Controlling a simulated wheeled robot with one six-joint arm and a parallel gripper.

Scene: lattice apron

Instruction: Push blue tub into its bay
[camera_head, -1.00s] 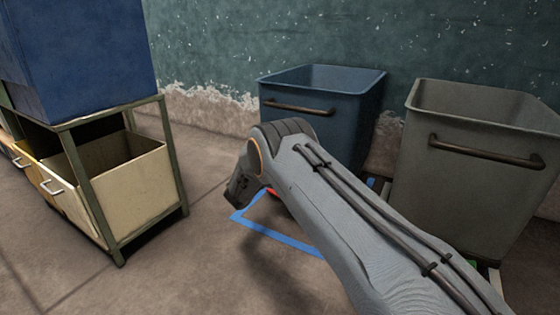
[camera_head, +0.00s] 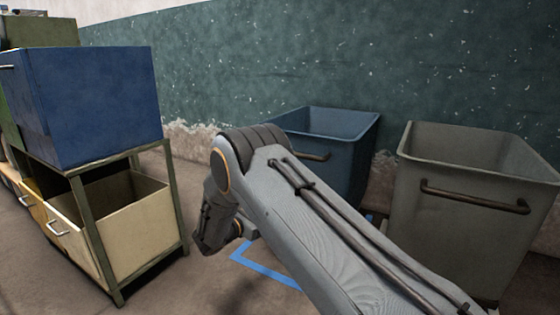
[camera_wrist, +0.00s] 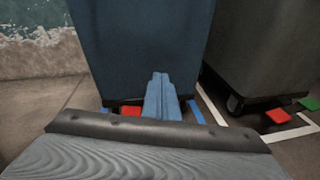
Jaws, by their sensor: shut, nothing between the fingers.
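The blue tub (camera_head: 350,165), open-topped with a dark bar handle, stands against the wall in the head view, partly hidden by my arm. In the wrist view the tub's blue face (camera_wrist: 115,45) fills the upper middle. My gripper (camera_wrist: 160,78) is shut and empty, its fingers pointing at the tub's lower face; I cannot tell whether they touch it. Blue tape (camera_head: 262,268) marks a corner on the floor in front of the tub. More blue tape (camera_wrist: 196,112) shows by the tub's right side.
A grey tub (camera_head: 470,215) on wheels stands close to the right, with white tape (camera_wrist: 290,133) and red (camera_wrist: 278,116) and green (camera_wrist: 307,103) patches nearby. A green-framed rack (camera_head: 88,235) holds a blue bin (camera_head: 95,110) and a cream bin (camera_head: 135,220) at left.

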